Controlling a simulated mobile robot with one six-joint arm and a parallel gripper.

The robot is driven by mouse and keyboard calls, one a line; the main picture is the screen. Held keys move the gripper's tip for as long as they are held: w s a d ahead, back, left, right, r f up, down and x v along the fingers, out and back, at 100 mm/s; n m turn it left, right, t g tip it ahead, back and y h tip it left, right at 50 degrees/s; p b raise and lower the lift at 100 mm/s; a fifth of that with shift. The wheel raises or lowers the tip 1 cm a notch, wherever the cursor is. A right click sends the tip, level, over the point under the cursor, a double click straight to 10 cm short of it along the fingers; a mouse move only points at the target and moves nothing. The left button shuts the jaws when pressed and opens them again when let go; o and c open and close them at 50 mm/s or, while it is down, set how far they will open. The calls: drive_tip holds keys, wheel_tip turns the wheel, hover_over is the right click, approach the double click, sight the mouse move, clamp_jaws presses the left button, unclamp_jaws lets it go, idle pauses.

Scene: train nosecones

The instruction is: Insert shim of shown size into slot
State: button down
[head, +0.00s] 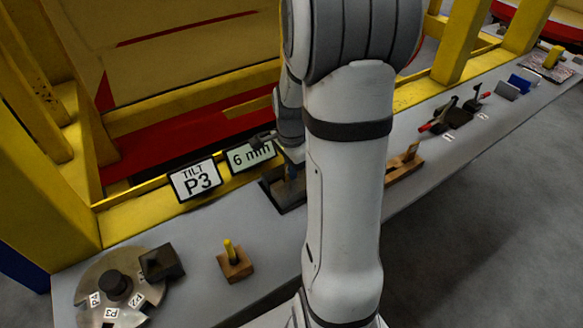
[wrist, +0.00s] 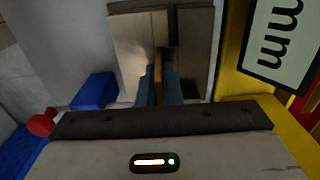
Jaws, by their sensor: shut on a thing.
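The 6 mm sign (head: 251,154) stands on the bench's back edge; part of it shows in the wrist view (wrist: 283,38). My gripper (wrist: 163,78) points down at a grey-brown block (wrist: 140,40) with a dark gap between its two halves. It is shut on a narrow brown piece, apparently the shim (wrist: 164,64), in line with the gap. How deep the shim sits in the gap cannot be told. In the head view, a dark block (head: 285,195) lies below my wrist, and my arm hides much of this area.
A TILT P3 sign (head: 195,180) stands left of the 6 mm sign. A marked disc (head: 100,285) and a small wooden block with a yellow peg (head: 235,262) are at the left. A wooden holder (head: 407,168) and red-handled tools (head: 440,122) are on the right.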

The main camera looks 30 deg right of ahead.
drive_tip(key=shift+f+b, duration=0.35)
drive_tip(key=shift+f, duration=0.15)
drive_tip(key=c, duration=1.5)
unclamp_jaws()
drive_tip(key=shift+r, duration=0.15)
wheel_tip(320, 180, up, 8)
drive_tip(key=shift+f, duration=0.2)
drive_tip(key=s+a+r+n+t, duration=0.1)
drive_tip(key=s+a+r+n, duration=0.1)
drive_tip(key=s+a+n, duration=0.2)
drive_tip(key=s+a+r+n+t, duration=0.1)
drive_tip(key=s+a+r+n, duration=0.1)
drive_tip(key=s+a+n, duration=0.2)
drive_tip(key=s+a+r+n+t, duration=0.1)
drive_tip(key=s+a+n, duration=0.3)
drive_tip(key=n, duration=0.5)
drive_tip(key=shift+s+a+r, duration=0.4)
drive_tip(key=shift+a+r, duration=0.05)
drive_tip(key=shift+a, duration=0.15)
